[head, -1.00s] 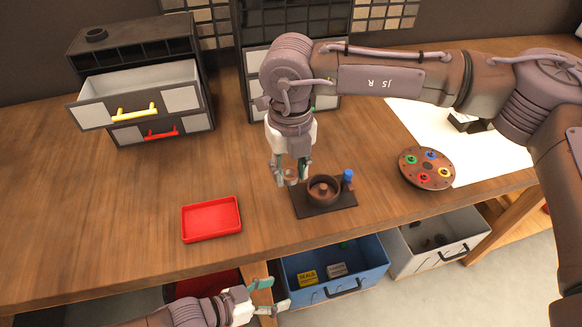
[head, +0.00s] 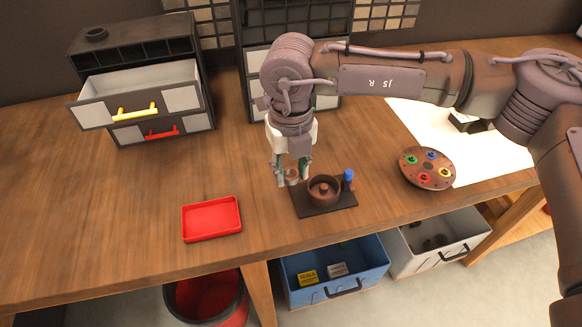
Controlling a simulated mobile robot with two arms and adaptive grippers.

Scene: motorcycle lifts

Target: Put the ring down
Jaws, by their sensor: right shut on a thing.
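My right gripper (head: 291,178) points down over the workbench, just left of a dark square plate (head: 325,208). It is shut on a small brownish ring (head: 292,176), partly hidden by the fingers. Whether the ring touches the plate or bench I cannot tell. On the plate stand a brown round cup with a centre post (head: 323,190) and a blue-topped peg (head: 348,176). My left gripper is out of view.
A red tray (head: 212,219) lies to the left. A drawer cabinet (head: 145,90) with an open top drawer stands at the back left. A round disc with coloured knobs (head: 427,168) lies to the right. A blue bin (head: 335,272), a grey bin (head: 437,240) and a red bucket (head: 207,300) are below the bench.

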